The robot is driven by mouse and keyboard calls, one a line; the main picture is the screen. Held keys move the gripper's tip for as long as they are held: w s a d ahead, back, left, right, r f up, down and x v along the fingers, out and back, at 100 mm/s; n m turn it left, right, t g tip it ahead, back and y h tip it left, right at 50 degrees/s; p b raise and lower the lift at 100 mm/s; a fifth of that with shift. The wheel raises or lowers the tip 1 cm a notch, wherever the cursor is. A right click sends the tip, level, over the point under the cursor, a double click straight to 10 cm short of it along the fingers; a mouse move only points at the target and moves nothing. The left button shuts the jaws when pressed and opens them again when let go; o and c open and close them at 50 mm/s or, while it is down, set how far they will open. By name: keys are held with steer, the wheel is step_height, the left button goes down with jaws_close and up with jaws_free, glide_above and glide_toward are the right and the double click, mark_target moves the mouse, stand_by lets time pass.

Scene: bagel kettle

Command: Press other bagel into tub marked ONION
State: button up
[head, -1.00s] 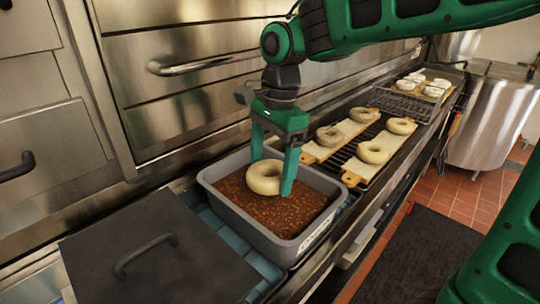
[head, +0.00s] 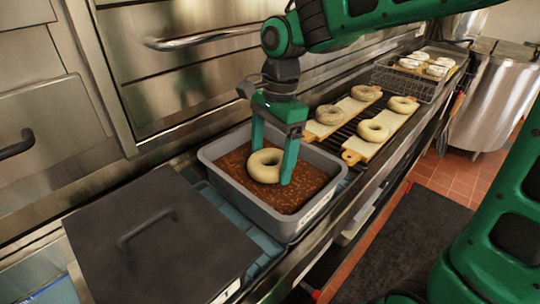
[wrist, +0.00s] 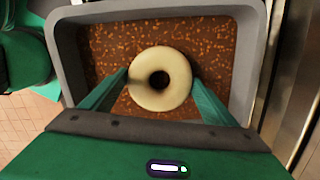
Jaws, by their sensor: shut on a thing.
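A pale, plain bagel (head: 264,165) is in the grey tub (head: 216,150), lying low at the reddish-brown flecked topping (head: 305,182). My gripper (head: 272,160) reaches down into the tub and is shut on this bagel, one finger on each side. The wrist view shows the bagel (wrist: 160,79) between both fingers, its upper face bare, over the topping (wrist: 115,40). Whether its underside touches the topping I cannot tell for certain. The tub's front label (head: 314,211) is too small to read.
A dark lid with a handle (head: 160,238) covers the container at the near left. Boards with several bagels (head: 373,131) lie on a rack to the right of the tub. A wire basket (head: 410,82) and a steel kettle (head: 495,100) stand farther back.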

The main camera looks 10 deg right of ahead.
steer(key=shift+f, duration=0.35)
stand_by(0.5)
steer(key=shift+r, duration=0.15)
stand_by(0.7)
step_height(320, 180, up, 10)
stand_by(1.1)
stand_by(0.5)
